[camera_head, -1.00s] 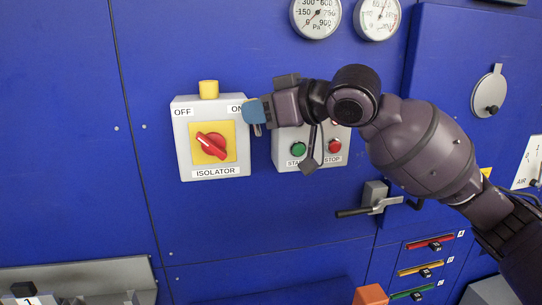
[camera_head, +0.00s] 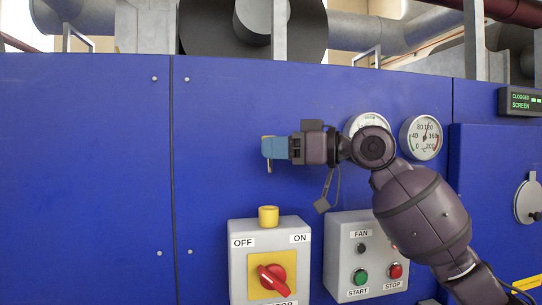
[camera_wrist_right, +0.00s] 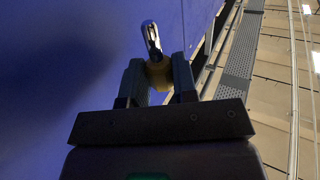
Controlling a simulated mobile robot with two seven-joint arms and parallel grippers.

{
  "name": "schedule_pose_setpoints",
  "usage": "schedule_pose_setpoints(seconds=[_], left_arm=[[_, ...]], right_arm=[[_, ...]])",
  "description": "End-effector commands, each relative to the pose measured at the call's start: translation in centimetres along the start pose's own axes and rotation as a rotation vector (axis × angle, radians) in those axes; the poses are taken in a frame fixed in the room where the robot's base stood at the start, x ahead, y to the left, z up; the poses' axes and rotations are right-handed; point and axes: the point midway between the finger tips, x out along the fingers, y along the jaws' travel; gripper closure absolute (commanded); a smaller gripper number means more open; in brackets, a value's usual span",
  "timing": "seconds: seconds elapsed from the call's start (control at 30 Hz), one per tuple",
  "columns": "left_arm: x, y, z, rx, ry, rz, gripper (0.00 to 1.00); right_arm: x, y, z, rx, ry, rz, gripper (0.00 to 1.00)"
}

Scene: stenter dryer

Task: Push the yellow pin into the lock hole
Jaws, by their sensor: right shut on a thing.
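I cannot make out a lock hole. My left gripper is not in view.
To the right is the fan box (camera_head: 345,265) with green START and red STOP buttons. A round gauge (camera_head: 421,138) and another partly hidden by my arm are on the blue panel (camera_head: 90,180). The panel left of my gripper is bare.

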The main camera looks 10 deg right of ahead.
Motion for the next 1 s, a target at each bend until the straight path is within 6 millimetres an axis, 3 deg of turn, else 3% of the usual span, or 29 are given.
schedule_pose_setpoints(seconds=[0.63,1.0], left_arm=[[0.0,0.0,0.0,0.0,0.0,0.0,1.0],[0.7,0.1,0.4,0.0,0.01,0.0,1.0]], right_arm=[[-0.3,0.2,-0.3,0.0,0.015,-0.003,0.97],[-0.3,0.1,1.8,0.001,0.014,-0.003,0.97]])
